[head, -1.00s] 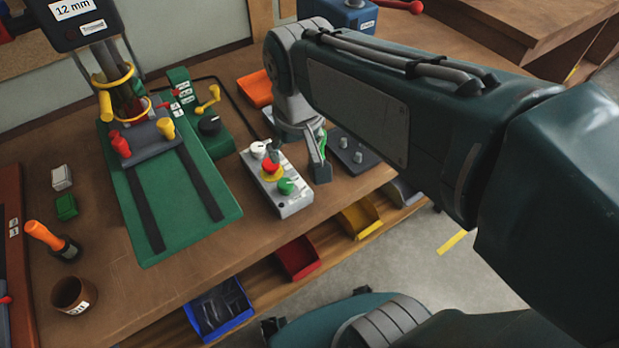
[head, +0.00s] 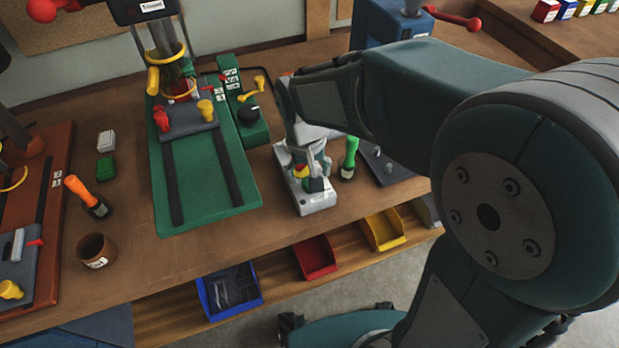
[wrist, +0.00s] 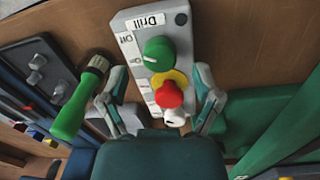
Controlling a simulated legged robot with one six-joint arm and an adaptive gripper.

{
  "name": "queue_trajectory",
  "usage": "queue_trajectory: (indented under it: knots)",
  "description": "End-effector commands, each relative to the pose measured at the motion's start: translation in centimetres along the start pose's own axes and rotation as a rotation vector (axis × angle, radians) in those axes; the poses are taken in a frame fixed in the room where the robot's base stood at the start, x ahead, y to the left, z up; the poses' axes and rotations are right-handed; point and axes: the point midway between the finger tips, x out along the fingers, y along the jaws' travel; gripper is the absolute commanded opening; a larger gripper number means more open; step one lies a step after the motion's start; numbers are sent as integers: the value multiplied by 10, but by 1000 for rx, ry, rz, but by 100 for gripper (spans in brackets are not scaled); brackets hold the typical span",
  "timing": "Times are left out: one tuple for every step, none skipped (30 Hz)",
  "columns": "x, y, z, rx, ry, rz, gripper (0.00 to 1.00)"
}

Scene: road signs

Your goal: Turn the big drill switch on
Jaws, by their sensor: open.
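A grey control box (head: 318,205) labelled "Drill" stands on the workbench; it also shows in the wrist view (wrist: 130,33). In the wrist view it carries a large green knob (wrist: 158,52) beside Off/On-style lettering. Below the knob are a red button (wrist: 169,95) on a yellow base and a white knob (wrist: 174,118). My gripper (wrist: 160,78) is open and empty, with one finger on each side of the box's controls. In the head view my gripper (head: 308,172) is above the box and hides most of its controls.
A green-handled tool (head: 350,155) stands close to the right of the box. A green drill stand base (head: 210,205) lies to the left. Red (head: 316,258) and yellow (head: 384,230) bins sit below the bench's front edge.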

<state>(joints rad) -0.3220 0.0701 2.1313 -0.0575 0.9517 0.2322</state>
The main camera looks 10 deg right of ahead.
Motion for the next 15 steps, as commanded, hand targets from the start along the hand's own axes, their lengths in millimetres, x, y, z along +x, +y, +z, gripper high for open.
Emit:
queue_trajectory:
  knots:
    - [8, 0, 0, 0, -2, 1, 82]
    - [11, 0, 0, 0, -2, 1, 82]
    - [16, 0, 0, 0, -2, 1, 82]
    - [18, 0, 0, 0, -1, 1, 82]
    - [20, 0, 0, 0, -1, 1, 82]
    - [22, 0, 0, 0, -1, 1, 82]
    - [23, 0, 0, 0, 0, 0, 82]
    - [24, 0, 0, 0, 1, 0, 82]
    - [24, 0, 0, 0, 2, 0, 82]
    - [25, 0, 0, 0, 2, 0, 82]
    - [25, 0, 0, 0, 2, 0, 82]
    - [25, 0, 0, 0, 2, 0, 82]
    - [24, 0, 0, 0, 2, 0, 82]
    - [24, 0, 0, 0, 2, 0, 82]
    - [24, 0, 0, 0, 2, 0, 82]
